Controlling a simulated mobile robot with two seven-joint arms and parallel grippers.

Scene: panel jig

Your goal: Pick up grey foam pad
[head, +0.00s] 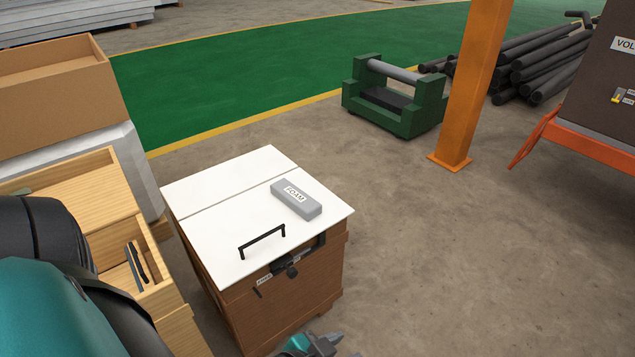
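The grey foam pad (297,199) is a small block with a white label reading FOAM. It lies flat on the right part of a white panel (215,195) on top of a brown wooden crate (320,274). Nothing is touching the pad from above. A teal and grey gripper (325,345) shows partly at the bottom edge, in front of the crate and well below the pad. It seems to be my left one; its fingertips are too cut off to tell whether they are open. My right gripper is not in view.
A black handle (262,240) stands up from the panel near the pad, with a black latch (298,260) on the crate's front. A pale wooden box (155,290) is close on the left. An orange post (474,85) and green stand (398,105) are farther back.

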